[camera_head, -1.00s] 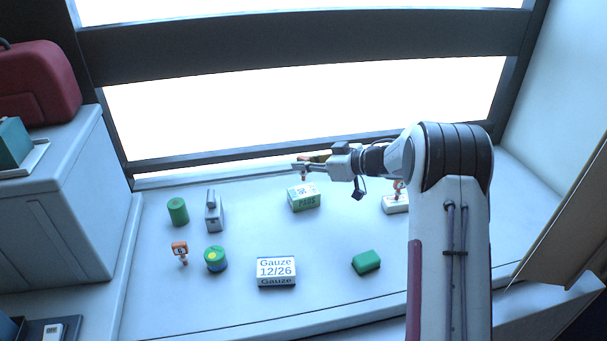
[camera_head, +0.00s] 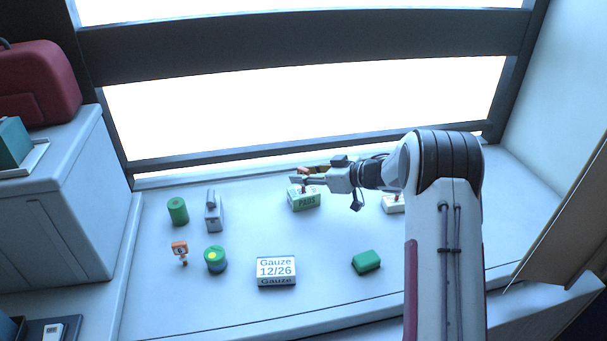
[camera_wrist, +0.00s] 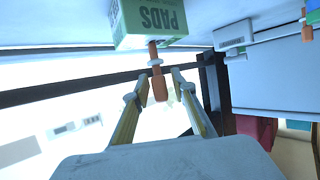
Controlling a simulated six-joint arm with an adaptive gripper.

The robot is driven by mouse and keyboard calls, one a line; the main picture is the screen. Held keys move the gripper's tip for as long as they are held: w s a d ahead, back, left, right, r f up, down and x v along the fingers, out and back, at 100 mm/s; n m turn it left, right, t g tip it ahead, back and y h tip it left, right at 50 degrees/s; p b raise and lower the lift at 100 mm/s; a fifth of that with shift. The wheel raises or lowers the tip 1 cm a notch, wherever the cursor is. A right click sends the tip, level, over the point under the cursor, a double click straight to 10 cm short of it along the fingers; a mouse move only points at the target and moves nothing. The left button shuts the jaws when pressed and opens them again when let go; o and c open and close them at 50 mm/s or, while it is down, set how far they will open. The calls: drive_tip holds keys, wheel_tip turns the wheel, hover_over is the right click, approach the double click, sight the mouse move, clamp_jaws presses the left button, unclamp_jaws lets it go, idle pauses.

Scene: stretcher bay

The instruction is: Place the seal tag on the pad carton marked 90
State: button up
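The green and white carton marked PADS (camera_head: 304,203) stands on the pale surface; no 90 can be read on it. It also shows upside down at the top of the wrist view (camera_wrist: 155,20). An orange tag with white collars (camera_wrist: 158,85) extends from the carton's top face, apparently touching it. My gripper (camera_head: 303,178) is just above the carton. In the wrist view its two fingers (camera_wrist: 158,93) are spread on either side of the tag's orange end, with visible gaps.
A Gauze 12/26 box (camera_head: 276,271), a green block (camera_head: 366,261), a green cylinder (camera_head: 178,211), a grey item (camera_head: 213,213), another orange tag (camera_head: 180,249) and a round tub (camera_head: 215,259) stand around. A white box (camera_head: 393,204) is partly behind my arm.

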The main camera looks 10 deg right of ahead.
drive_tip(key=shift+r, duration=0.1)
idle(0.3)
drive_tip(key=shift+r, duration=0.1)
drive_tip(key=shift+s+d+r, duration=0.25)
drive_tip(key=shift+s+d, duration=0.2)
drive_tip(key=shift+d, duration=0.05)
drive_tip(key=v, duration=1)
drive_tip(key=shift+s, duration=0.2)
drive_tip(key=shift+d+r, duration=0.1)
drive_tip(key=shift+r, duration=0.1)
